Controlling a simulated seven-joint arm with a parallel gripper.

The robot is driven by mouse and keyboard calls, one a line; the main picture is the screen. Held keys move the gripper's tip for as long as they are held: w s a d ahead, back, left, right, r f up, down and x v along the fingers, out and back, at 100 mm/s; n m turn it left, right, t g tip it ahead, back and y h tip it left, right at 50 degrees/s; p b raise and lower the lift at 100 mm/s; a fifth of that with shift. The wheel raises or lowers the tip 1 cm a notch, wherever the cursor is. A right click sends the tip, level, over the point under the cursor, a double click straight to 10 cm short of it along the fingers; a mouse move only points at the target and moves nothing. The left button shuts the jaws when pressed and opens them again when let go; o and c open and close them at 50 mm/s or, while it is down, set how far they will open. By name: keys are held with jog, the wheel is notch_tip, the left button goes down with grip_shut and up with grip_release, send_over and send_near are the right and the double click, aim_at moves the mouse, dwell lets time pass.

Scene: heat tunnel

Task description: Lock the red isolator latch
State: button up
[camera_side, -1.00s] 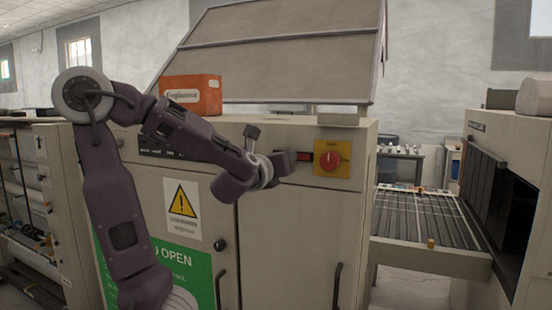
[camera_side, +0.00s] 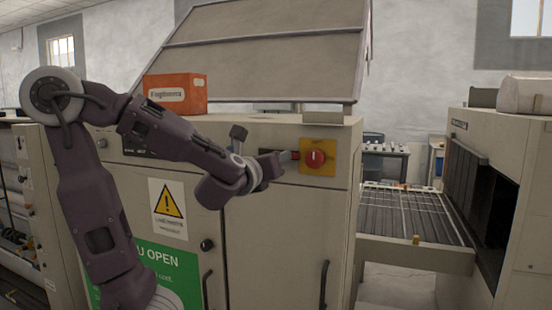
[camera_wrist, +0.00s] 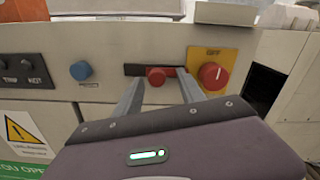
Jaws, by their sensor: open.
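The red latch (camera_wrist: 156,76) is a small red knob in a dark horizontal slot on the cabinet's front panel. A strip of red shows in the slot to the knob's right. In the side view the latch's red part (camera_side: 295,155) is partly hidden by my gripper. My gripper (camera_wrist: 160,83) is open, with one finger on each side of the knob in the wrist view. I cannot tell whether either finger touches it. In the side view my gripper (camera_side: 274,164) is at the panel, just left of the red slot.
A blue button (camera_wrist: 81,70) is to the left. An orange box (camera_side: 176,94) stands on the cabinet top. A conveyor (camera_side: 410,215) lies to the right.

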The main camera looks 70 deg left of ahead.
jog(key=v, duration=0.4)
jog(key=shift+s+d, duration=0.2)
jog(key=shift+s, duration=0.05)
jog(key=s+d+f+n+g+h, duration=0.5)
jog(key=s+f+n+g, duration=0.2)
jog(key=s+f+n, duration=0.45)
jog(key=d+f+n+h, duration=0.2)
jog(key=d+n+h, duration=0.5)
jog(key=d+n, duration=0.5)
jog(key=d, duration=0.6)
jog(key=shift+w+f+h, duration=0.3)
jog(key=shift+f+h, duration=0.05)
jog(key=shift+h, duration=0.05)
jog(key=shift+n, duration=0.25)
